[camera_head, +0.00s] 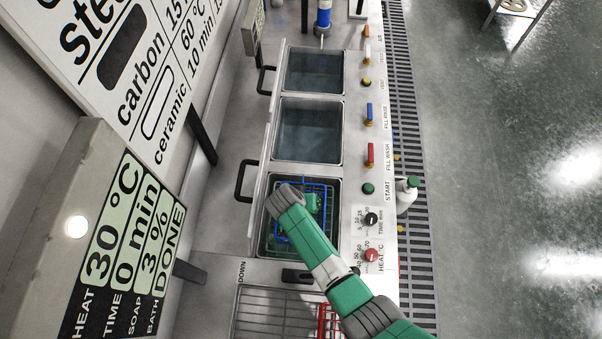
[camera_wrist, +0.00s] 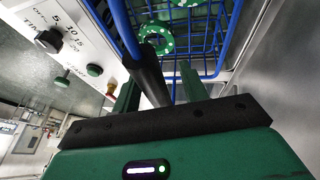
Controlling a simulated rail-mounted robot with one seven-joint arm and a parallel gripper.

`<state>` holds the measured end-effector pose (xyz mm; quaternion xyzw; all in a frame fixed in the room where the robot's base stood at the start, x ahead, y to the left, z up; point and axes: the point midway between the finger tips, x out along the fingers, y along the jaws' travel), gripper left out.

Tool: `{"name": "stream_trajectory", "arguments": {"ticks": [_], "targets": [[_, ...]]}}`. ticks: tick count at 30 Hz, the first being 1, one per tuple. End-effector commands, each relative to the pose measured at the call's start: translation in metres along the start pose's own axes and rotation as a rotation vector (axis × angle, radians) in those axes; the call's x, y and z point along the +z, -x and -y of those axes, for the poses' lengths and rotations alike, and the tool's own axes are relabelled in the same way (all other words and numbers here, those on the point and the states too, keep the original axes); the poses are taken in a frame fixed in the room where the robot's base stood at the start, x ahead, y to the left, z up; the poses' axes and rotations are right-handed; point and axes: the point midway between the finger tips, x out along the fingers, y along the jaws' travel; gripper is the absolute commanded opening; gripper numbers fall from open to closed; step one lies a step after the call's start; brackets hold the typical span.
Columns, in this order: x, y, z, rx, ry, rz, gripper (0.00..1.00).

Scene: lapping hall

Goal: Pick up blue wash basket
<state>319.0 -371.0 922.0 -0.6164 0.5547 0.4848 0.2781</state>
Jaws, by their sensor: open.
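The blue wash basket (camera_head: 333,192) is a wire basket sitting in the front tank, partly hidden by my arm in the head view. Green ring-shaped parts lie in it. In the wrist view the basket's blue wires (camera_wrist: 215,45) fill the top, with a green ring (camera_wrist: 157,36) inside. A black bar (camera_wrist: 150,78), seemingly the basket's handle grip, runs between the two green fingers. My gripper (camera_wrist: 160,85) is open, with a finger on each side of this bar; contact cannot be told. In the head view the fingers are hidden by my wrist.
Two more tanks (camera_head: 310,130) with liquid line up behind. Right of them is a panel with knobs and levers (camera_head: 371,154). A red wire basket (camera_head: 327,322) is on the front rack (camera_head: 272,312). The display (camera_head: 120,240) reads "BATH DONE".

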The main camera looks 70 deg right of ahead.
Motion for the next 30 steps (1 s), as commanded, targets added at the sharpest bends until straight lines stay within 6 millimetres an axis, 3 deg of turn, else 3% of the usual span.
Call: {"name": "stream_trajectory", "arguments": {"ticks": [11, 18, 30], "targets": [[0.0009, -0.0020, 0.0004, 0.000, 0.000, 0.000, 0.43], [0.0009, -0.0020, 0.0005, 0.000, 0.000, 0.000, 0.00], [-0.0017, 0.0022, -0.0001, -0.001, -0.001, -0.002, 0.00]]}}
